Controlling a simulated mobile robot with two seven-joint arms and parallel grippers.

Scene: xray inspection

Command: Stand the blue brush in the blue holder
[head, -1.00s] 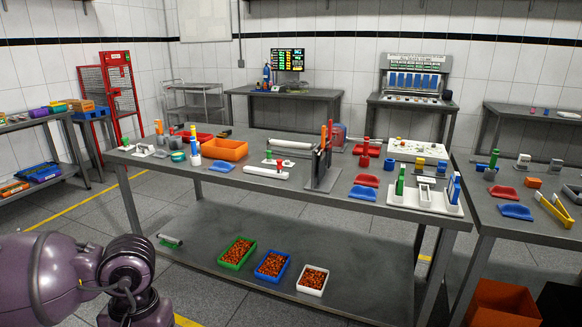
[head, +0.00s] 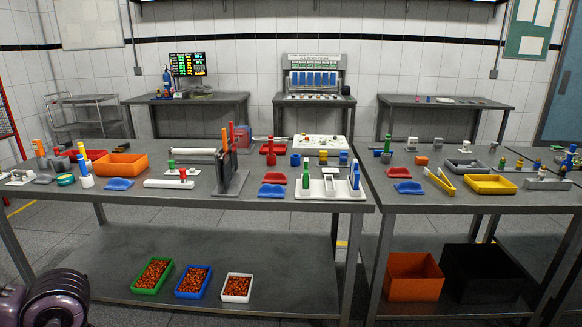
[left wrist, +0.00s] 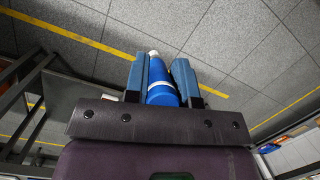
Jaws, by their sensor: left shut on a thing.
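My left gripper (left wrist: 161,85) shows in the left wrist view, its two blue-grey fingers shut on a blue brush (left wrist: 161,92). The brush has a white band and a white tip, which points away from the wrist. Bare floor lies beyond it. In the head view the left gripper is out of sight; only part of my purple arm shows at bottom left. On the right table a small blue base with an upright part (head: 386,155) may be the blue holder; it is too small to be sure. My right gripper is in neither view.
A long table (head: 230,200) carries an orange bin (head: 122,165), a dark upright rack (head: 231,182) and a white stand (head: 325,190).

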